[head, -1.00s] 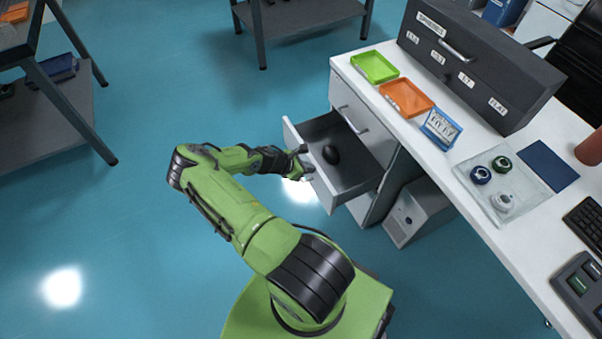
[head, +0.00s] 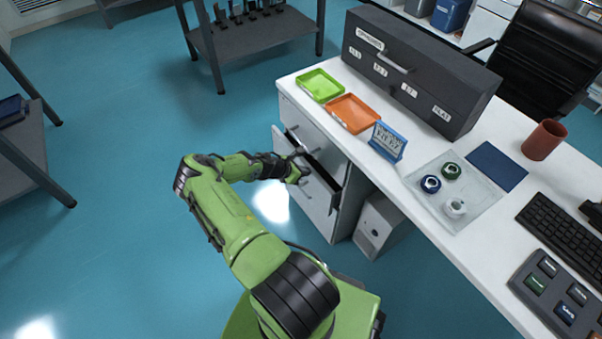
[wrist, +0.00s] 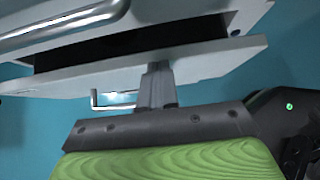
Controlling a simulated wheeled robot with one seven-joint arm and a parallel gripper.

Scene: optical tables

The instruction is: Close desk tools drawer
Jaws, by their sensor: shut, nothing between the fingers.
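The desk tools drawer (head: 331,189) is in the white cabinet under the desk. It stands partly open, with a narrow dark gap behind its front panel. My gripper (head: 301,168) is at the outer face of that panel, fingers shut and empty. In the wrist view the shut fingers (wrist: 157,86) reach the pale drawer front (wrist: 205,62) and appear to touch it. A dark gap separates this panel from the cabinet face. The inside of the drawer is mostly hidden.
The white desk (head: 420,165) holds a green tray (head: 320,85), an orange tray (head: 354,113) and a dark drawer chest (head: 420,75). A pale computer case (head: 378,226) stands right of the cabinet.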

